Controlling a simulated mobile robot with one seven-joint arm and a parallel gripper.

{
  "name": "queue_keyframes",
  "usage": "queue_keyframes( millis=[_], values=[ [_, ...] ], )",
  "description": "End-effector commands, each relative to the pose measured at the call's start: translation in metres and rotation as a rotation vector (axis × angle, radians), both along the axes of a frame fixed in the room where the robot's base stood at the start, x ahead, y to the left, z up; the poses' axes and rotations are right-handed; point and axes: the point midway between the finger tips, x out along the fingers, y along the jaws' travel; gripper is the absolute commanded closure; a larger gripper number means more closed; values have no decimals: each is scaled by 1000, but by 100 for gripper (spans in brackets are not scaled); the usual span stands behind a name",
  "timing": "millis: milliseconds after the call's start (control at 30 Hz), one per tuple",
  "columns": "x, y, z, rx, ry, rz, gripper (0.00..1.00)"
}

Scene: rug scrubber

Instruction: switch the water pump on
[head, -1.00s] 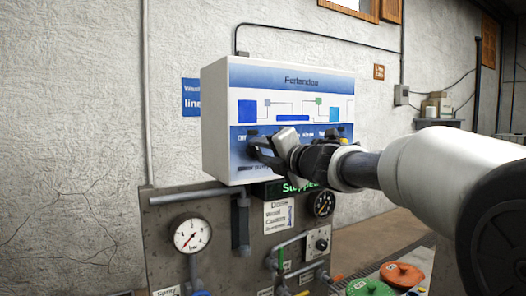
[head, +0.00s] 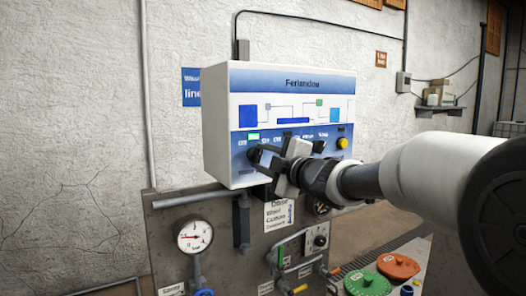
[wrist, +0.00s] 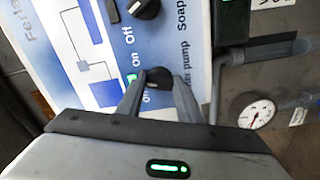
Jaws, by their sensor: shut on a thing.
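The white control cabinet (head: 222,120) has a blue panel with several switches. In the wrist view the black water pump knob (wrist: 158,76), beside a partly hidden label ending "er pump", sits between my fingers. On and Off marks stand beside it, and a small green light (wrist: 132,77) glows near "On". My gripper (wrist: 158,92) is shut on this knob. In the head view my gripper (head: 264,157) reaches the left end of the switch row, and a green light (head: 252,136) shows just above it. My gripper hides part of the panel.
A grey board (head: 165,225) below carries a pressure gauge (head: 195,236) and pipes. A yellow button (head: 343,143) is on the panel's right. Green (head: 367,284) and orange (head: 398,266) lids lie at lower right.

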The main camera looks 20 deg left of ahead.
Motion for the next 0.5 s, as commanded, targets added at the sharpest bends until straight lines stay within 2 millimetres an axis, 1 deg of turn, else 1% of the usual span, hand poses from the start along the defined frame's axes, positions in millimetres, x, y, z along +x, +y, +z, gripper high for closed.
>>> queue_keyframes(
  millis=[200, 500],
  values=[
    [0, 0, 0, 79, 95, -2, 90],
    [0, -1, -1, 129, 153, -2, 90]
  ],
)
